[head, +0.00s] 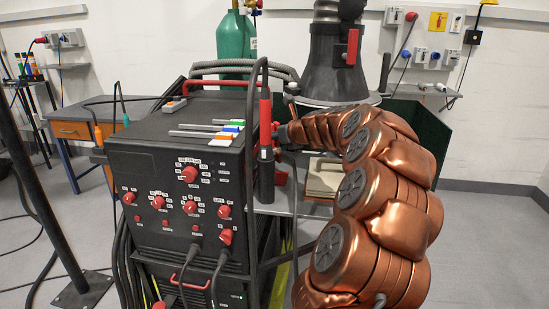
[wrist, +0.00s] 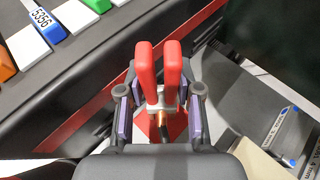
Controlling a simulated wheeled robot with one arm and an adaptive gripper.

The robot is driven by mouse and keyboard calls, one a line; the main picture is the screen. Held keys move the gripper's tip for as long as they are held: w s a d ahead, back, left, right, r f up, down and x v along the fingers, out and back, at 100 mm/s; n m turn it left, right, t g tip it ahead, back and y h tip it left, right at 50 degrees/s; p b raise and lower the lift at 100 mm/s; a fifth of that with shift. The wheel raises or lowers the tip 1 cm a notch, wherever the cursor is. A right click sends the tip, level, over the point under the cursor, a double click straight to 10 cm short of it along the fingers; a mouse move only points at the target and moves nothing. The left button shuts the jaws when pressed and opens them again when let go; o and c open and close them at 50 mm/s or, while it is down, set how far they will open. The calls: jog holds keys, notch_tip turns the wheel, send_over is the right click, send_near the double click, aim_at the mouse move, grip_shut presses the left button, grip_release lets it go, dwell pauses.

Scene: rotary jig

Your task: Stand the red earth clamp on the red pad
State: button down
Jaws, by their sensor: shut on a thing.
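The red earth clamp (wrist: 160,72) has two upright red handles side by side and a metal middle with a copper-coloured part below. My gripper (wrist: 160,106) is shut on it, with purple pads on both sides of its body. In the head view, my gripper (head: 285,133) is at the right side of the black welding machine, mostly behind the black and red torch. Red parts show beside it, but I cannot tell which belong to the clamp. Red also shows low under the clamp in the wrist view; I cannot tell whether it is the red pad.
The black welding machine (head: 170,215) stands close at the left, with rods bearing coloured tags (head: 225,130) on top. The black and red torch (head: 265,140) stands upright at its right edge. A dark cone-shaped fixture (head: 338,70) is behind my arm.

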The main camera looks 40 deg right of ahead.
aim_at(277, 149)
jog(key=shift+f+b, duration=0.55)
jog(key=shift+f, duration=1.9)
jog(key=shift+f, duration=0.1)
jog(key=c, duration=0.8)
grip_release()
jog(key=shift+s, duration=0.1)
jog(key=shift+s+r, duration=0.3)
jog(key=shift+s, duration=0.05)
jog(key=p+v, duration=0.1)
jog(key=v, duration=1)
jog(key=shift+a+f, duration=0.1)
